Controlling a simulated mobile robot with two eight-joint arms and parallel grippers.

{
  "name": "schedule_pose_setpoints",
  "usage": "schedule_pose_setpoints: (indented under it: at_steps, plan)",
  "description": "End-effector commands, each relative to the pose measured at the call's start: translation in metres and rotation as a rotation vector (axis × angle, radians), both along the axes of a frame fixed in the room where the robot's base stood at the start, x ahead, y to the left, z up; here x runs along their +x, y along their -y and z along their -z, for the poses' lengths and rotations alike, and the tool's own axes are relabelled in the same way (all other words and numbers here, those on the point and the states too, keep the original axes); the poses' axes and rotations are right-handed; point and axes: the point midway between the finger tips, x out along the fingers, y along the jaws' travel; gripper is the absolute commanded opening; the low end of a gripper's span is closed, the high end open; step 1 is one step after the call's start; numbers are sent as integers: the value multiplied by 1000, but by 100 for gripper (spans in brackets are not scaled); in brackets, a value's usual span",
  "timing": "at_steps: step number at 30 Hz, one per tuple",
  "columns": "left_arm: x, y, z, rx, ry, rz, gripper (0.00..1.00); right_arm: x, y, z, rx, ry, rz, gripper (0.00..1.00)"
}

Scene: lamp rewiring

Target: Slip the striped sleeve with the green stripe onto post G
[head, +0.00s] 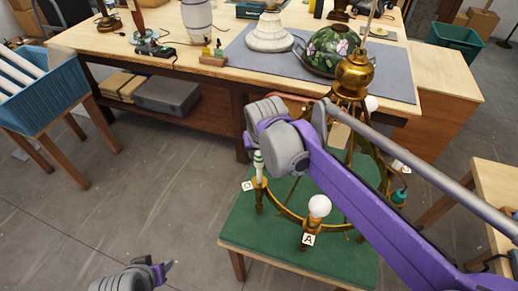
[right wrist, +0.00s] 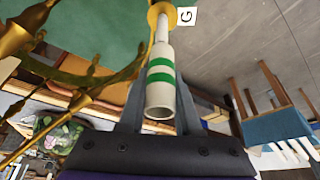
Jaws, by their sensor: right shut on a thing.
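The striped sleeve (right wrist: 160,85) is a white tube with a green stripe. In the right wrist view it sits between the fingers of my right gripper (right wrist: 160,101), its open end toward the camera. Its far end is in line with a thin pale post (right wrist: 162,32) above a brass cup, beside tag G (right wrist: 187,16). How far the post is inside the sleeve cannot be told. In the head view the sleeve (head: 258,163) stands roughly upright over the brass arm at the tag (head: 248,185); my right gripper partly hides it. My left gripper (head: 163,269) is low at the left, apart from everything.
The brass lamp (head: 354,78) stands on a green-topped table (head: 240,235). A white bulb (head: 319,206) is on arm A, in front. Behind is a workbench (head: 130,58) with a floral shade (head: 333,48). A blue bin (head: 40,95) is at left. Floor between is clear.

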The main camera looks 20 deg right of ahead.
Motion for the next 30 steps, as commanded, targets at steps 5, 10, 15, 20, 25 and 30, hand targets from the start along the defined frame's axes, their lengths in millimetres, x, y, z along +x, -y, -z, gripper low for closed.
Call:
schedule_pose_setpoints:
  at_steps: [5,10,15,20,25,30]
  plan:
    - [-4,0,13,0,-8,0,50,0,0,16,0,-1,0,0]
    - [-8,0,25,0,-15,0,50,0,0,30,0,-1,0,0]
    - [-11,0,36,0,-20,0,50,0,0,44,0,0,0,0]
    - [-13,0,46,0,-25,0,50,0,0,57,-1,-1,0,0]
    - [-15,0,57,0,-30,0,50,0,0,70,-1,-1,0,0]
    - [-17,0,64,0,-32,0,50,0,0,81,-1,0,0,0]
